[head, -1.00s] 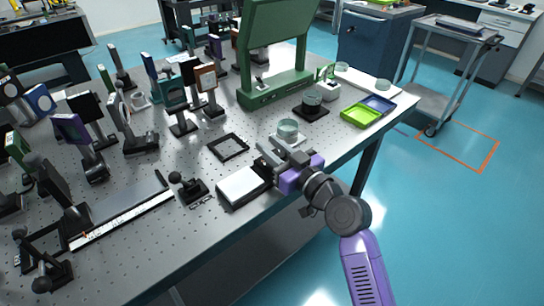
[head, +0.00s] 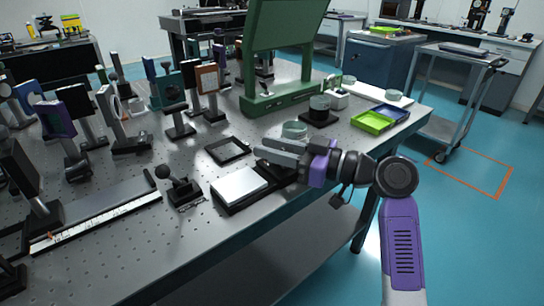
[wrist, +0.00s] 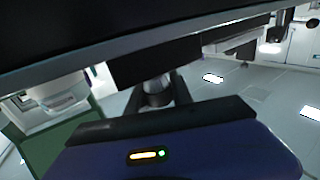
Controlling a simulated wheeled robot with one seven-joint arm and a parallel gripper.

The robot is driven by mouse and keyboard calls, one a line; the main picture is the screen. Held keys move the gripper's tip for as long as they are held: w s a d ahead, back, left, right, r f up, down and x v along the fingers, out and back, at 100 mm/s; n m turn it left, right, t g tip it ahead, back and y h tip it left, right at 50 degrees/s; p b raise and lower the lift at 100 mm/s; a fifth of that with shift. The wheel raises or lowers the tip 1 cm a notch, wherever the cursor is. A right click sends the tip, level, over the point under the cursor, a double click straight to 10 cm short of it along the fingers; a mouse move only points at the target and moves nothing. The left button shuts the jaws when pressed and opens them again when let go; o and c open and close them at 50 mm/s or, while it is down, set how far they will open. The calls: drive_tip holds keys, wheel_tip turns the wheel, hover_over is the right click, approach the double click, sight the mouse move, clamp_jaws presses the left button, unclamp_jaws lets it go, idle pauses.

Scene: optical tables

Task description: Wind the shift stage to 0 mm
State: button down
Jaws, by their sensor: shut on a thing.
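The shift stage (head: 240,184) looks to be the low black unit with a pale top plate near the table's front edge. Its right end is hidden behind my gripper. My gripper (head: 266,152) reaches in from the right, its grey fingers pointing left over the stage's right end. It is shut on what looks like the stage's knob. In the wrist view a short metallic cylinder, likely this knob (wrist: 157,90), shows between dark parts. I cannot read any position of the stage.
A black square frame (head: 228,151) lies behind the stage, and a small black post mount (head: 180,188) stands left of it. A glass dish (head: 294,130) is just behind my gripper. A long rail with a white scale (head: 95,220) lies at left. Green tray (head: 372,122) stands at right.

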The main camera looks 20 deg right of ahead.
drive_tip(key=shift+a+n+g+y, duration=0.1)
drive_tip(key=shift+n+g+y, duration=0.2)
drive_tip(key=shift+g, duration=0.1)
drive_tip(key=c, duration=1.1)
unclamp_jaws()
drive_tip(key=shift+s, duration=0.1)
drive_tip(key=v, duration=0.7)
drive_tip(key=shift+s+d, duration=0.25)
drive_tip(key=shift+d, duration=0.05)
drive_tip(key=shift+d, duration=0.1)
